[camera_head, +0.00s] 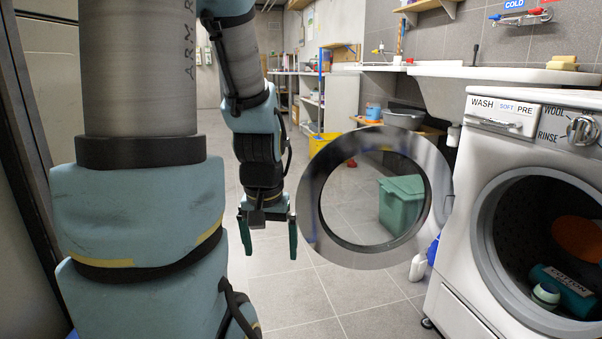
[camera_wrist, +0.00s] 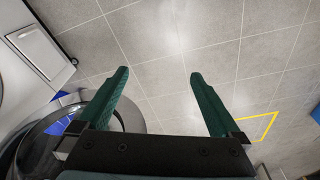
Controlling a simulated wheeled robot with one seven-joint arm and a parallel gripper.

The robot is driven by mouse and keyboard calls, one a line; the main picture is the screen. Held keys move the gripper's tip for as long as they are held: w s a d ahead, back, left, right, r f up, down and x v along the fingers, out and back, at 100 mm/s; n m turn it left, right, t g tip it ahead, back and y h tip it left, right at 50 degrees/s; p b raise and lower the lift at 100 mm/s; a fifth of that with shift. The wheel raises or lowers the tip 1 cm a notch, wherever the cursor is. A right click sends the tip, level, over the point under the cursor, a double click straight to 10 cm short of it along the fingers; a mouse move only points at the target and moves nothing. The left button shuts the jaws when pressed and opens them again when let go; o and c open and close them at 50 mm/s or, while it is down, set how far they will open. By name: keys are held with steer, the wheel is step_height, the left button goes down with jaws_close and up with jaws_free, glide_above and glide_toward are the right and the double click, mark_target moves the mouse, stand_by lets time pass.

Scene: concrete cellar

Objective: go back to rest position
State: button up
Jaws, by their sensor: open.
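My gripper (camera_head: 268,236) hangs pointing down over the tiled floor, left of the washing machine's open round door (camera_head: 318,225). Its two green fingers are spread apart with nothing between them, as the wrist view (camera_wrist: 158,100) also shows. The rest of my arm rises above it on the left side of the head view. The washing machine (camera_head: 462,225) stands at the right with its door swung wide open. The door ring looks close to the gripper's right finger in the head view; the gap between them is unclear.
The drum holds an orange item (camera_head: 578,238), a dark teal item (camera_head: 562,290) and a small round-topped item (camera_head: 545,294). A green bin (camera_head: 402,203) shows through the door. Sink (camera_head: 505,74) and shelves stand behind. The floor (camera_head: 290,290) below the gripper is clear.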

steer(key=r+p, duration=2.5)
steer(key=s+r+p, duration=0.1)
steer(key=r+p, duration=1.2)
steer(key=shift+a+r, duration=0.2)
steer(key=shift+a, duration=0.1)
